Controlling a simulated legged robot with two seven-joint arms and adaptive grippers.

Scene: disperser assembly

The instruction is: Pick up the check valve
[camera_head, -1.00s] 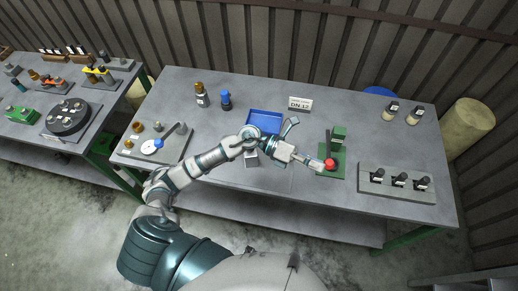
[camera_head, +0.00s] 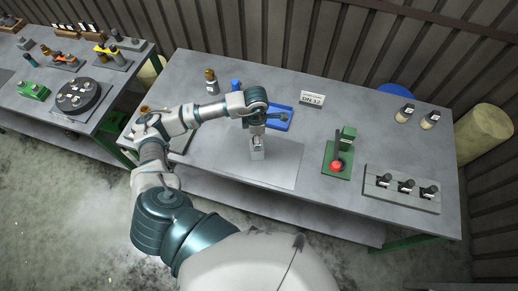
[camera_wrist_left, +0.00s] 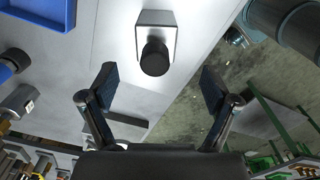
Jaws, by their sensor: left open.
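I cannot tell for certain which part is the check valve. A pale grey block (camera_head: 257,152) stands on the table's front middle. In the left wrist view the block (camera_wrist_left: 157,22) carries a dark round cylinder (camera_wrist_left: 154,60), seen end on. My left gripper (camera_head: 257,132) points down close above the block, and its fingers are hard to make out in the head view. In the left wrist view my left gripper (camera_wrist_left: 160,88) is open and empty, with the cylinder ahead between the finger lines. My right gripper does not show.
A blue tray (camera_head: 284,126) lies behind the block. A green press with a red knob (camera_head: 336,165) and a grey rack (camera_head: 372,190) with several dark parts stand to the right. My arm covers the table's left side.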

